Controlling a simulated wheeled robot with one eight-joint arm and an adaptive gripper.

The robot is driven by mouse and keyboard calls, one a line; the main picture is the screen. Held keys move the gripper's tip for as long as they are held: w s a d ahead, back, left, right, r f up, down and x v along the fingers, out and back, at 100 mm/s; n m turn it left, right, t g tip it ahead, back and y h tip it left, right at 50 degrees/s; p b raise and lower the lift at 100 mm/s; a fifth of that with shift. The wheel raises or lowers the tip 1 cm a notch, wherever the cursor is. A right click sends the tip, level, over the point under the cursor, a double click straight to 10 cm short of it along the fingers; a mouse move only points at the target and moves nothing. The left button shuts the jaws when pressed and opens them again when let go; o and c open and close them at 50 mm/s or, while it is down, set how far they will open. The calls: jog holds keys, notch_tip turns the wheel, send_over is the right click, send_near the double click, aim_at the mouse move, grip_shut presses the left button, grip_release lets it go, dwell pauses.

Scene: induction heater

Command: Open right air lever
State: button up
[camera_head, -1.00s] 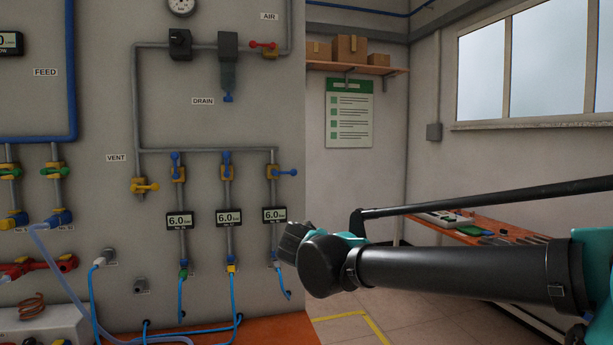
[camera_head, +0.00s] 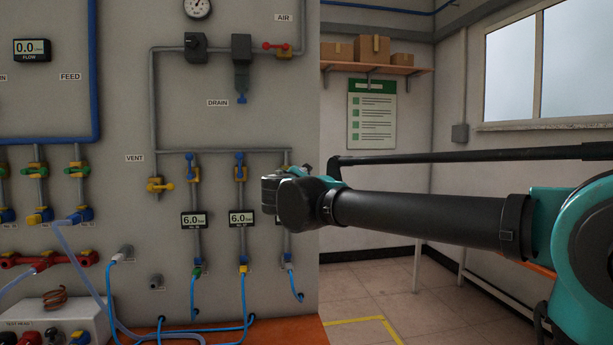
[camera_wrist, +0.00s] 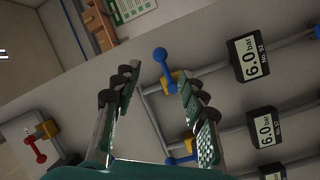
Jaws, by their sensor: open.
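The right air lever (camera_wrist: 163,62) is a blue handle on a yellow valve (camera_wrist: 174,82) in the wrist view. It points across its grey pipe, toward the shelf side. My gripper (camera_wrist: 157,84) is open and empty; the lever appears between its two fingers, close to the right finger's tip in the picture. I cannot tell how far the fingertips are from it, and I see no contact. In the head view my arm hides this lever. The middle air lever (camera_head: 240,160) and the left air lever (camera_head: 195,160) stand along their pipes.
Pressure displays (camera_head: 193,220) hang below the levers; the right one (camera_wrist: 250,58) reads 6.0 bar. A red lever (camera_head: 276,45) sits higher on the air pipe. A yellow vent lever (camera_head: 160,186) is left. A shelf with boxes (camera_head: 372,48) and a poster (camera_head: 371,114) are right.

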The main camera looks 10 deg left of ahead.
jog(key=w, duration=0.9)
jog(key=shift+w+d, duration=0.25)
grip_shut()
